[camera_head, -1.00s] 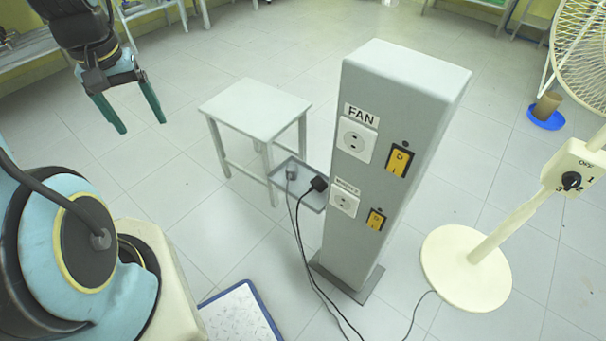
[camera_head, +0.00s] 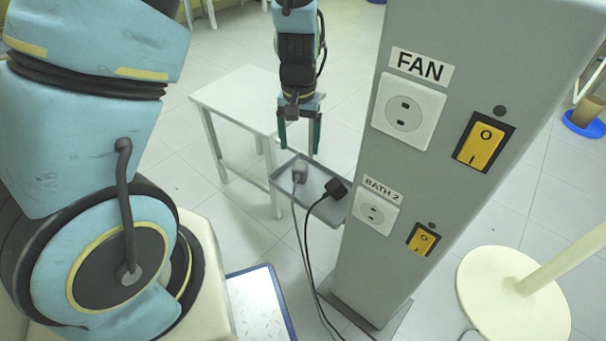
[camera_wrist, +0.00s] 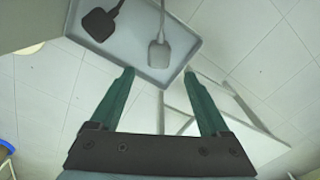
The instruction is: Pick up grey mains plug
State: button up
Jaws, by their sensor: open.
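The grey mains plug (camera_head: 299,171) lies in a shallow grey tray (camera_head: 277,184) fixed at the side of the grey pillar, with its cord hanging down over the tray's edge. A black plug (camera_head: 336,188) lies to its right in the same tray. My gripper (camera_head: 300,150) is open, its two green fingers pointing down above the tray. In the wrist view the grey plug (camera_wrist: 159,54) appears ahead of the open fingers (camera_wrist: 160,76), roughly centred between them and apart from both. The black plug (camera_wrist: 99,24) is up and to the left there.
The grey pillar (camera_head: 372,262) carries a FAN socket (camera_head: 408,111), a BATH 2 socket (camera_head: 375,211) and yellow switches. A small white table (camera_head: 232,95) stands behind the tray. A cream fan base (camera_head: 512,298) is at right.

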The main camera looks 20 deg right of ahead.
aim_at(300, 165)
notch_tip(300, 165, down, 4)
jog(key=shift+r+b, duration=0.15)
jog(key=shift+b, duration=0.25)
jog(key=f, duration=0.1)
jog(key=f+b, duration=0.1)
jog(key=f, duration=0.3)
jog(key=shift+s+f+b, duration=0.1)
jog(key=shift+s+b, duration=0.15)
jog(key=shift+b, duration=0.15)
grip_shut()
